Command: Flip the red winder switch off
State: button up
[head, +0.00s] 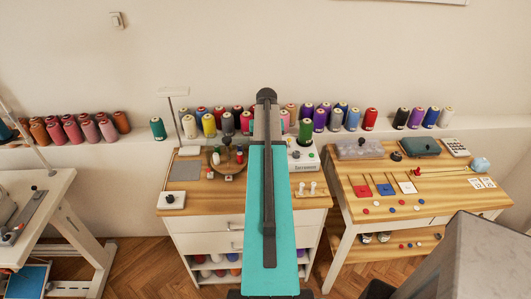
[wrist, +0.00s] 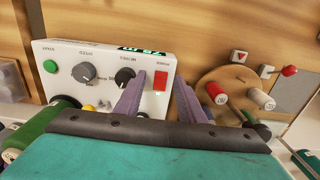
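In the head view, the winder (head: 302,157) stands on the wooden top of the middle cabinet, partly hidden by my arm. My gripper (wrist: 159,82) is open and empty, its two purple fingers apart. In the picture, the fingertips lie left and right of the red switch. I cannot tell whether they touch the panel. The switch's position is not clear.
A round wooden board (wrist: 232,90) with a red and a white spool lies right of the winder in the wrist view. A red-tipped lever (wrist: 288,71) is near it. Thread cones line the wall ledge.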

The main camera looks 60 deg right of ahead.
jog(key=shift+f, duration=0.4)
grip_shut()
jog(key=shift+w+d+r+g+y+p, duration=0.15)
jog(key=shift+d+g+y+p, duration=0.25)
jog(key=shift+y+p, duration=0.3)
jog(key=shift+g+y+p, duration=0.5)
jog(key=shift+p, duration=0.1)
